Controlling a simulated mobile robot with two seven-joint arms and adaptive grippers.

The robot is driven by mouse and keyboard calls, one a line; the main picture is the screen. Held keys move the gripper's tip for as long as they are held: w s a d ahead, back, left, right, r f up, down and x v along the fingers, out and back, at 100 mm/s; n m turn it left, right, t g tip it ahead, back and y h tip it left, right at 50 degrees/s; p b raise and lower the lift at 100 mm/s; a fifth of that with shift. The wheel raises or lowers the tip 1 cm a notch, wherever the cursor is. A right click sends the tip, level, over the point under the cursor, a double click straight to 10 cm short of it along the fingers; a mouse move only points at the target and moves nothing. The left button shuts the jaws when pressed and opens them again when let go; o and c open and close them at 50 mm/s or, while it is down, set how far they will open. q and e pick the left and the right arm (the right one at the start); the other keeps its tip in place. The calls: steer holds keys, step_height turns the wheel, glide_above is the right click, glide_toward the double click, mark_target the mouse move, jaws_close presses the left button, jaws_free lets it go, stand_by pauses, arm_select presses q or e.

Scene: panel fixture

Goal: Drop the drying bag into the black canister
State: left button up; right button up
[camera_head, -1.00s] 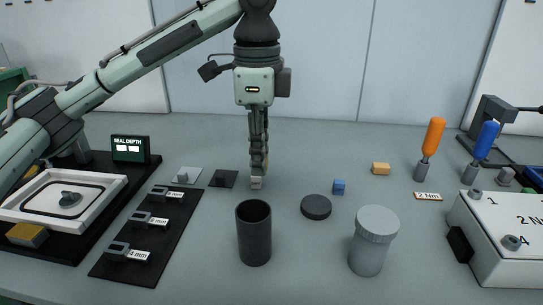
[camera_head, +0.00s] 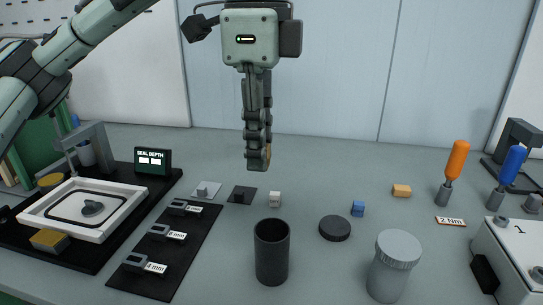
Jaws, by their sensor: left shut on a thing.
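The black canister (camera_head: 272,258) stands upright and open-topped at the front middle of the table. My left gripper (camera_head: 258,162) points straight down above and behind the canister, clear of the table. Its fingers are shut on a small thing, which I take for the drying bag. Only a thin tan edge of the bag (camera_head: 268,153) shows beside the fingertips; the fingers hide the rest. My right gripper is out of view.
A black disc (camera_head: 335,228) and a grey lidded jar (camera_head: 393,265) lie right of the canister. A black gauge strip (camera_head: 170,250) is to the left. Screwdrivers (camera_head: 452,172) stand at the right.

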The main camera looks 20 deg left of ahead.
arm_select(q)
steer(key=shift+s+f, duration=0.2)
step_height(320, 180, down, 5)
steer(key=shift+w+f, duration=0.1)
steer(key=shift+f, duration=0.1)
steer(key=o, duration=0.8)
step_height(320, 180, up, 12)
steer(key=shift+r, duration=0.1)
stand_by(0.3)
stand_by(0.5)
